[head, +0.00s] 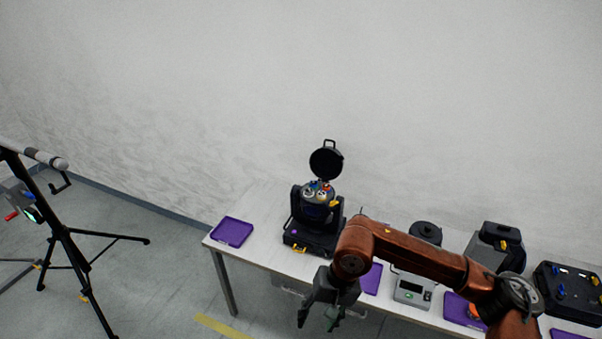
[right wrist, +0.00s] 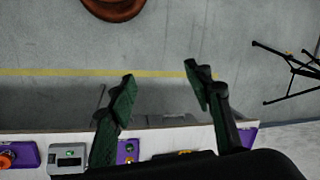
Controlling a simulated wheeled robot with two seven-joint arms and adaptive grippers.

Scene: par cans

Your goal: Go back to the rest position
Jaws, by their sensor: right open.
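My right gripper (head: 322,318) hangs in front of the table's front edge in the head view, with its fingers pointing down. In the right wrist view its two green-padded fingers (right wrist: 158,85) stand wide apart with nothing between them. The right arm crosses over the right part of the table. My left gripper shows in neither view. A par can (head: 318,205) with its round black lid raised stands on the table, left of the right gripper.
The white table (head: 262,205) carries a purple tray (head: 232,232), a grey device with a display (head: 412,291) and a black case (head: 568,292). A black tripod stand (head: 62,232) is on the floor at left. The floor before the table is clear, with a yellow line (head: 222,326).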

